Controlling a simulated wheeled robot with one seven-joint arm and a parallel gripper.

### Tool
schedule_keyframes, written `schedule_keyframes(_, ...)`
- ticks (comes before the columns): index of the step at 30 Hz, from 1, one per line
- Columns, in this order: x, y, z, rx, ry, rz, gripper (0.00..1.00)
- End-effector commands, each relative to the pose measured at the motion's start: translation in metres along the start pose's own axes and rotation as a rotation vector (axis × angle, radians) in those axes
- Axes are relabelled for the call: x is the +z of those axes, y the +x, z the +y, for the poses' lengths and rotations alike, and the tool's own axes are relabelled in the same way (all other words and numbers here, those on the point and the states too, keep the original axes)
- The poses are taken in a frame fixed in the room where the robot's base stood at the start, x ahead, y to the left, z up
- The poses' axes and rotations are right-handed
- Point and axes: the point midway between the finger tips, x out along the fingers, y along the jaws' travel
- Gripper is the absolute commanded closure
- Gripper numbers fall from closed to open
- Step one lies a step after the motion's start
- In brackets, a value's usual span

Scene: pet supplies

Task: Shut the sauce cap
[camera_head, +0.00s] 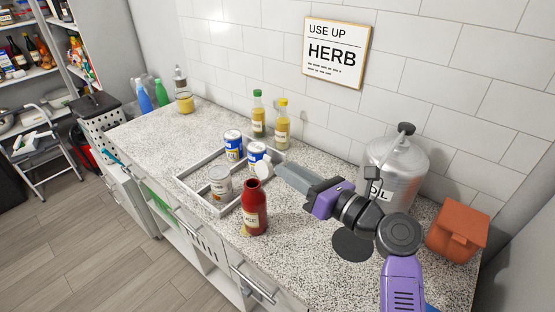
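The red sauce bottle (255,211) stands upright near the front edge of the speckled counter, with a pale label low on its side. Its narrow top is in view, but the cap is too small to make out clearly, so I cannot tell its angle. My gripper (268,167) reaches in from the right, with its grey fingers just above and slightly right of the bottle's top, seemingly apart from it. The fingers overlap in this view, so their opening is unclear. I see nothing clearly held.
A pale divided tray (185,180) behind the bottle holds several cans (220,182). A metal oil canister (397,163) and an orange box (456,231) are at the right. Speckled counter (310,245) is clear right of the bottle.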

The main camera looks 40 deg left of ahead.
Motion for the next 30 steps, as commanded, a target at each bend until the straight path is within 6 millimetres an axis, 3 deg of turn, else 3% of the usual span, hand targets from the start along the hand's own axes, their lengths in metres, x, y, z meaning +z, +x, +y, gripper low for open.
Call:
schedule_keyframes(9,0.001,0.044,0.0,0.001,-0.001,0.001,0.74)
schedule_keyframes(21,0.0,0.052,0.0,-0.002,-0.003,-0.001,0.74)
schedule_keyframes(25,0.0,0.052,0.0,-0.002,-0.003,-0.001,0.99)
schedule_keyframes(30,0.0,0.052,0.0,-0.002,-0.003,0.0,1.0)
